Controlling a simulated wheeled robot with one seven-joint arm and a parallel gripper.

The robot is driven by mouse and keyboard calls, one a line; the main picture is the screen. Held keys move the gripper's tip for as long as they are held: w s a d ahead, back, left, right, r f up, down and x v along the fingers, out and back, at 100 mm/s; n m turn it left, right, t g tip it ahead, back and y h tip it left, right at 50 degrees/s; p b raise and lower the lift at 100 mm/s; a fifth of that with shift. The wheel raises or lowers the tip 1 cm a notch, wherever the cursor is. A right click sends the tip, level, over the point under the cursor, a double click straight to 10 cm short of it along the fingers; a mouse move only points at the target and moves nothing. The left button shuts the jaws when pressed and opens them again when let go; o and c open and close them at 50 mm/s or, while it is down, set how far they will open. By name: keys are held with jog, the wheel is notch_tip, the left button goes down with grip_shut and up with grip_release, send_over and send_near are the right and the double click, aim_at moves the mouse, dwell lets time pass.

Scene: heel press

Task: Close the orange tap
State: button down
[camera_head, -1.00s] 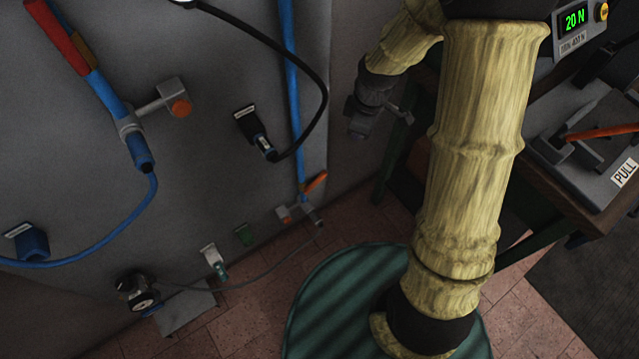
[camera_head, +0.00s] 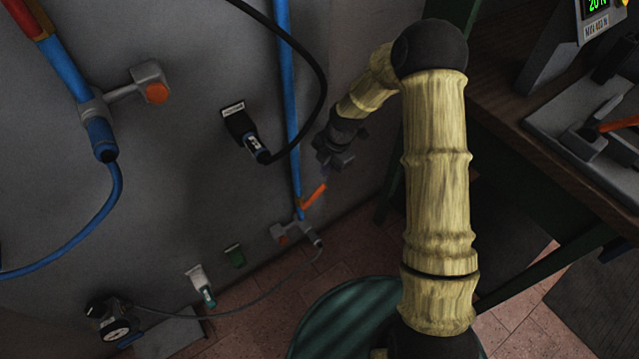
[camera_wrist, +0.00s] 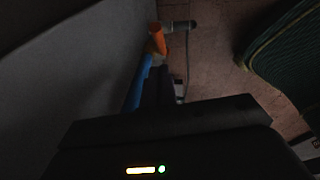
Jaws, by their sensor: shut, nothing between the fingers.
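The orange tap lever (camera_head: 314,195) sits low on a vertical blue pipe (camera_head: 283,100) against the grey wall panel. It is slanted, its upper end leaning right, away from the pipe. The wrist view also shows the orange lever (camera_wrist: 164,40) standing out beyond the blue pipe end (camera_wrist: 138,85). My gripper (camera_head: 328,163) is shut and empty. It hangs just above and to the right of the lever, apart from it as far as I can see. In the wrist view its dark body fills the bottom, and the fingers are hard to make out.
Another valve with an orange end (camera_head: 157,92) is at the left on a blue pipe. A black cable plug (camera_head: 246,130) is on the panel left of my gripper. A gauge (camera_head: 115,328) is low left. A wooden bench (camera_head: 500,95) stands right.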

aim_at(315, 194)
jog(key=b+x, duration=0.2)
jog(key=x, duration=0.8)
jog(key=shift+w+f, duration=0.1)
jog(key=shift+f, duration=0.05)
